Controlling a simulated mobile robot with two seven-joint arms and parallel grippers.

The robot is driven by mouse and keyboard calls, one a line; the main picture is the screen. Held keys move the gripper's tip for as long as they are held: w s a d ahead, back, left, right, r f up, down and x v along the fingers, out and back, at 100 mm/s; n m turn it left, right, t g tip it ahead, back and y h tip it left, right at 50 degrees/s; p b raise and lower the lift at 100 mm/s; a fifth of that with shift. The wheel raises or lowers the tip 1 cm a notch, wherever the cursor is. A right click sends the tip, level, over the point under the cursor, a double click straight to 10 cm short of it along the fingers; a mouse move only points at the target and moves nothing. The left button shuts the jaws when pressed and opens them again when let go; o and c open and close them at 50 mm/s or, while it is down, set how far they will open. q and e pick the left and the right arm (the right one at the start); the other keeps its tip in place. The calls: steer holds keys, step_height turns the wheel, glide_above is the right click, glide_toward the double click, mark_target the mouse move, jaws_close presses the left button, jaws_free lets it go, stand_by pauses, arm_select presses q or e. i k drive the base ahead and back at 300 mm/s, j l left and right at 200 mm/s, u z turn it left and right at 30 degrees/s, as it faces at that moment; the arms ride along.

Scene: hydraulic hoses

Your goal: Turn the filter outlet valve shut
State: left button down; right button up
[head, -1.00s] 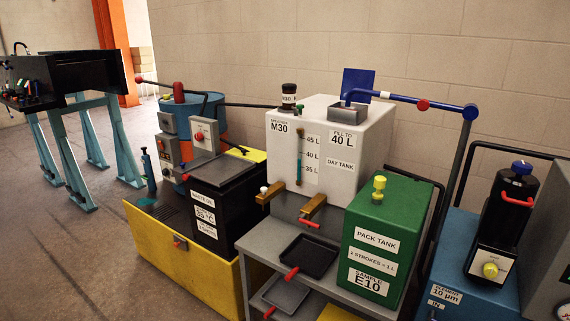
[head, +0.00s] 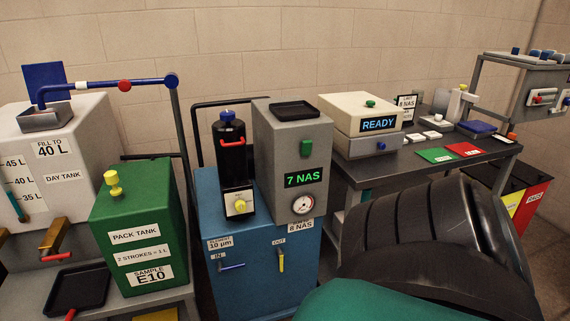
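The blue filter unit (head: 247,290) stands on the floor in the middle of the head view. Its front has a valve labelled OUT with a yellow handle (head: 281,260), which points straight down. To its left a valve labelled IN has a blue handle (head: 231,266), lying about level. A black filter housing (head: 231,160) with a red handle and a yellow knob stands on the unit. Beside it a grey box (head: 288,150) shows 7 NAS, with a gauge (head: 303,204) below. Neither of my grippers shows in the head view.
The green pack tank (head: 140,235) and white day tank (head: 75,130) stand left of the unit. A dark bench (head: 400,165) with a READY instrument (head: 378,124) is behind on the right. A large black and teal shape, seemingly my arm, covers the lower right.

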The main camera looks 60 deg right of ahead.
mark_target(280, 252)
steer(key=l+z, duration=0.15)
steer(key=z, duration=1.85)
steer(key=i+l+u, duration=0.1)
steer(key=i+u, duration=0.3)
steer(key=i, duration=0.55)
